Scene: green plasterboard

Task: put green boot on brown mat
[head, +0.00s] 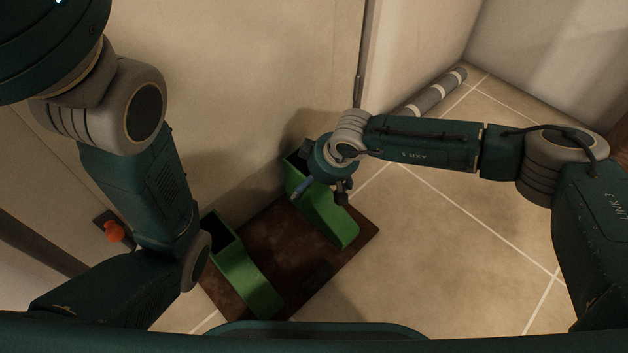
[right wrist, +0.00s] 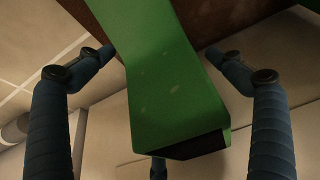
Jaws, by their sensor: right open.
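Two green boots show in the head view, a left one (head: 245,276) and a right one (head: 335,219), each with a dark opening at its upper end. Both appear to stand on the brown mat (head: 290,262), with their toes toward me. My right gripper (head: 322,192) is over the right boot and partly hides it. In the right wrist view, the open fingers (right wrist: 160,52) lie on either side of this green boot (right wrist: 163,85), with visible gaps. The brown mat (right wrist: 247,22) shows behind it. My left gripper is outside the view.
A wall (head: 240,80) rises close behind the boots. A grey banded roll (head: 437,92) lies along the wall at the upper right. An orange knob-like object (head: 114,231) is at the left. The tiled floor (head: 440,240) right of the mat is clear.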

